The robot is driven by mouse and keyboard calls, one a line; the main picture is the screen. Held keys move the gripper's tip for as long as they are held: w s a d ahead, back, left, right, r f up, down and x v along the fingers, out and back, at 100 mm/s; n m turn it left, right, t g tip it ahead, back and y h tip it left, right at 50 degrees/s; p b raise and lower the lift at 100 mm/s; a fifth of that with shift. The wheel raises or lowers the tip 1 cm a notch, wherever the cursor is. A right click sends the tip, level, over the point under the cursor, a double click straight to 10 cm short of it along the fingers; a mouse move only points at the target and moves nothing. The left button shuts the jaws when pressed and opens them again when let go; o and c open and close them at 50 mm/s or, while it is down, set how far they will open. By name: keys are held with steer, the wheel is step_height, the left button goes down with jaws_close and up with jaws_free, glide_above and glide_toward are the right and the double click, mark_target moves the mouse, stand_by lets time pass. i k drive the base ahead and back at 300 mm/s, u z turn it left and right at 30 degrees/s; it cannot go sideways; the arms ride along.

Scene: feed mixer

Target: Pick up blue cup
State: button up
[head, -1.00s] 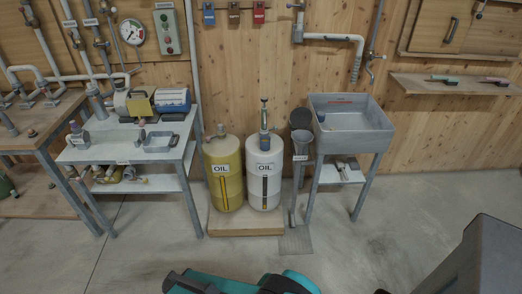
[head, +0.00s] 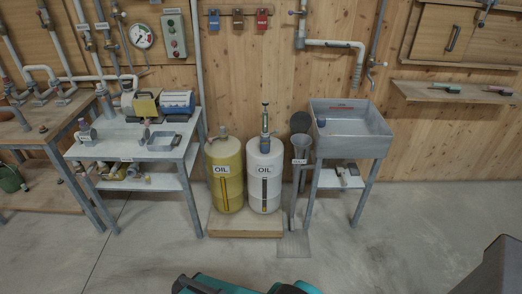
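I cannot make out a blue cup for certain. A small bluish item (head: 321,121) shows at the left inside the grey sink (head: 352,146), too small to identify. On the grey metal table (head: 112,150) at left, a blue motor-like unit (head: 177,102) stands beside a yellow box, and small grey fittings and a shallow grey tray (head: 164,141) lie in front. My gripper is not visible; only teal and dark parts of my own body show at the bottom edge.
A yellow oil drum (head: 225,185) and a white oil drum (head: 265,185) stand on a low wooden platform (head: 246,229) between table and sink. A grey funnel-topped stand (head: 300,150) is left of the sink. A shelf (head: 455,92) hangs at right. The concrete floor in front is clear.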

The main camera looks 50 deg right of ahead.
mark_target(265, 142)
steer(key=z, duration=0.1)
steer(key=i, duration=0.95)
steer(key=u, duration=0.05)
